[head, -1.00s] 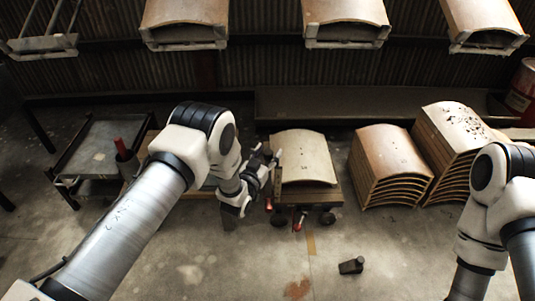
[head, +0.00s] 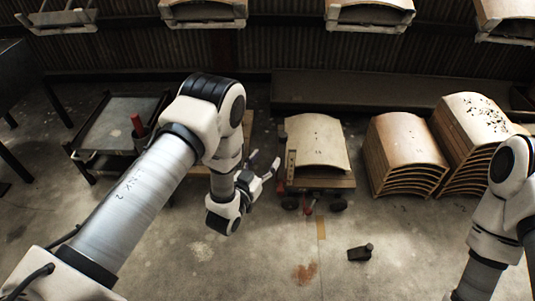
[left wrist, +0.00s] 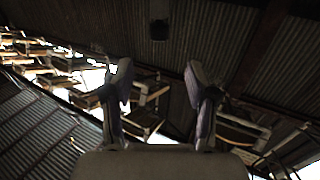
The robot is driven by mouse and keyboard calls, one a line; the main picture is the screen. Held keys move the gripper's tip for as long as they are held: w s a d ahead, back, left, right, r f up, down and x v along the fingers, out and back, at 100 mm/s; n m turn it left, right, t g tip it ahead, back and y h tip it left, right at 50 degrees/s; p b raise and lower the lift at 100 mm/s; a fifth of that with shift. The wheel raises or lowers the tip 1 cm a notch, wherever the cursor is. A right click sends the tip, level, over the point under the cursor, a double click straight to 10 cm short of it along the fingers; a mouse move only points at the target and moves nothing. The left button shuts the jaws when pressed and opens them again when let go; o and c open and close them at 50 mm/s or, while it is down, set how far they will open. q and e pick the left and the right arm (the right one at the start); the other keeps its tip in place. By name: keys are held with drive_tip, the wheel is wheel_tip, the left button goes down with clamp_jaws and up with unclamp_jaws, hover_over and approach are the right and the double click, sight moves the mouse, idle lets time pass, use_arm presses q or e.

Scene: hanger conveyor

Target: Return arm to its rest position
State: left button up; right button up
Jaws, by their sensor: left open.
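My left gripper (head: 265,162) is open and empty, with its fingers apart and pointing up and right. It is left of the cart that carries a curved tan panel (head: 316,142), with a small gap between them. In the left wrist view my two fingers (left wrist: 158,85) stand apart with nothing between them, against the roof and hanging racks. My right arm (head: 500,215) is at the right edge of the head view; its gripper is out of view.
Stacks of curved panels (head: 405,145) stand right of the cart. A grey metal table (head: 118,125) is on the left, with a red-handled tool (head: 138,127) near it. Hanging carriers (head: 370,14) cross the top. A small dark object (head: 360,253) lies on the open floor.

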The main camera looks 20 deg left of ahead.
use_arm(q)
drive_tip(key=s+a+f+n+g+y+p, duration=0.1)
drive_tip(key=s+a+f+g+p, duration=0.15)
drive_tip(key=s+g, duration=0.65)
drive_tip(key=s+a+f+n+g+y+p, duration=0.1)
drive_tip(key=s+f+g, duration=0.2)
drive_tip(key=s, duration=1.1)
drive_tip(key=s+a+f+g+y+p, duration=0.1)
drive_tip(key=s+a+f+g+p, duration=0.15)
drive_tip(key=s+g, duration=0.65)
wheel_tip(320, 180, up, 36)
drive_tip(key=s+t+p, duration=0.2)
drive_tip(key=t+p, duration=0.1)
drive_tip(key=p, duration=3.4)
drive_tip(key=shift+s+d+r, duration=0.2)
drive_tip(key=shift+s+r, duration=0.05)
drive_tip(key=shift+s, duration=0.05)
